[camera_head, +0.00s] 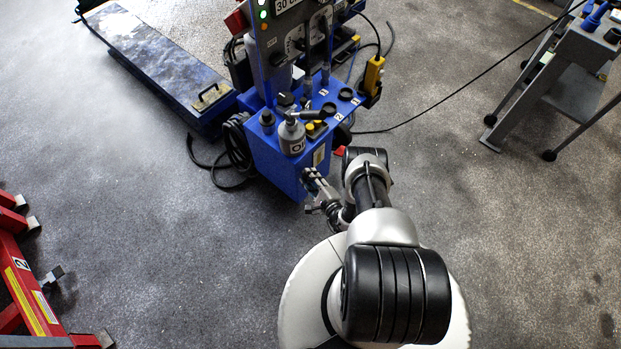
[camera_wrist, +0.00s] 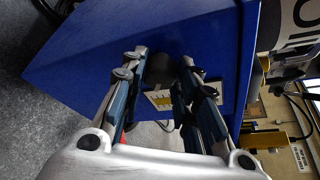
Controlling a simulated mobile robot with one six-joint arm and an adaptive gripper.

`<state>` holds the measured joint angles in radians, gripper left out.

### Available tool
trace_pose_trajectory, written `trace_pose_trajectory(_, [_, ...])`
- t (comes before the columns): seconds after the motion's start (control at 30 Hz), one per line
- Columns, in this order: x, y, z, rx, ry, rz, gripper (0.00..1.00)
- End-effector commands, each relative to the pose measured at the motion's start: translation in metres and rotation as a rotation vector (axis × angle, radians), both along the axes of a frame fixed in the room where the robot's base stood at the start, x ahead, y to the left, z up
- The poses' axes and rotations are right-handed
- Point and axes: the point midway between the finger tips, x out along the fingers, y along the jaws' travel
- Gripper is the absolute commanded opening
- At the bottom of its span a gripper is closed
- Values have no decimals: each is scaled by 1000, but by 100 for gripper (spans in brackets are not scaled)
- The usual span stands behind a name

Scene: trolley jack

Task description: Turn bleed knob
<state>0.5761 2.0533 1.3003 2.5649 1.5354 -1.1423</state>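My gripper (camera_head: 312,178) is at the front side of the blue cabinet (camera_head: 272,165), low and near its right edge. In the wrist view my gripper (camera_wrist: 164,58) is open, with a clear gap between its two fingers. The fingertips are close to the blue cabinet wall (camera_wrist: 90,55). A dark, rounded shape (camera_wrist: 162,70) shows between the fingertips; it may be the bleed knob, but it is too dark to be sure. Whether the fingers touch it cannot be told.
A grey oil bottle (camera_head: 291,136) stands on the cabinet top beside dark caps. A black cable coil (camera_head: 236,142) hangs at its left. A blue platform (camera_head: 150,55) lies behind left, a red stand (camera_head: 30,280) at left, a grey trolley (camera_head: 570,75) at right. Floor between is open.

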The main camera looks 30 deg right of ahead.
Motion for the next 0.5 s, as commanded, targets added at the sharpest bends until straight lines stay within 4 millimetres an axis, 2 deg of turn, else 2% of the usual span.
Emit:
trace_pose_trajectory(0.3, [0,0,0,1,0,0,48])
trace_pose_trajectory(0.5, [0,0,0,1,0,0,48])
